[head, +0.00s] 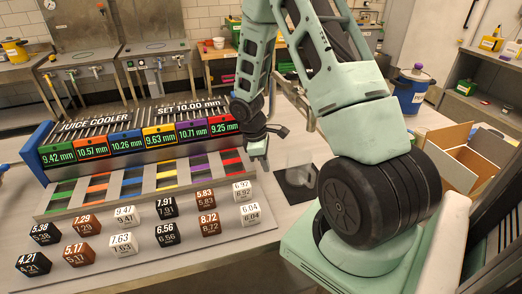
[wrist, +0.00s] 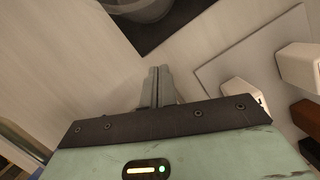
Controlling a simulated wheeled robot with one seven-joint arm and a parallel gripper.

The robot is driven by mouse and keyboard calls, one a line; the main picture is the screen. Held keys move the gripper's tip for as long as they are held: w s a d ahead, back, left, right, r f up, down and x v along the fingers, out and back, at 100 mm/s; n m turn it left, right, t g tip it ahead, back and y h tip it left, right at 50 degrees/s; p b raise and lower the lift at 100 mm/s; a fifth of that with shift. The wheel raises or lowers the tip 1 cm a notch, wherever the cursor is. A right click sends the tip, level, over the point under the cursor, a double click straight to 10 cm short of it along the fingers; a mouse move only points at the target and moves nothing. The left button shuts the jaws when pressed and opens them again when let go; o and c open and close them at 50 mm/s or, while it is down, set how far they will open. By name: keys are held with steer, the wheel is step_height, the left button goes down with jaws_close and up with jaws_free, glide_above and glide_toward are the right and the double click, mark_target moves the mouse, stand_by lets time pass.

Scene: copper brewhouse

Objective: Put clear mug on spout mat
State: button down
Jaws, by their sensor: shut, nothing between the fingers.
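The clear mug (head: 299,158) is faint and see-through in the head view, to the right of my gripper. It appears to stand upright on the dark spout mat (head: 297,198). In the wrist view, the round base of the mug (wrist: 143,10) shows at the top edge, over the dark mat (wrist: 185,22). The rest of the mug is cut off there. My gripper (head: 264,163) is just left of the mug and apart from it. Its fingers (wrist: 158,72) are shut together with nothing between them, short of the mat's near corner.
The juice cooler (head: 130,130), with coloured displays, stands left of my gripper. Several numbered blocks (head: 122,245) stand on a grey board (head: 262,238) in front of it. An open cardboard box (head: 470,165) is at the right. The counter around the mat's near side is bare.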

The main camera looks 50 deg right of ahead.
mark_target(287, 167)
steer(key=shift+s+d+f+p, duration=0.25)
steer(key=shift+s+d+f, duration=0.1)
steer(key=shift+s+d, duration=0.45)
steer(key=shift+s+d+f+p, duration=0.3)
steer(key=shift+s+d, duration=0.15)
steer(key=shift+s, duration=0.55)
steer(key=shift+s+d, duration=0.7)
steer(key=shift+s, duration=0.25)
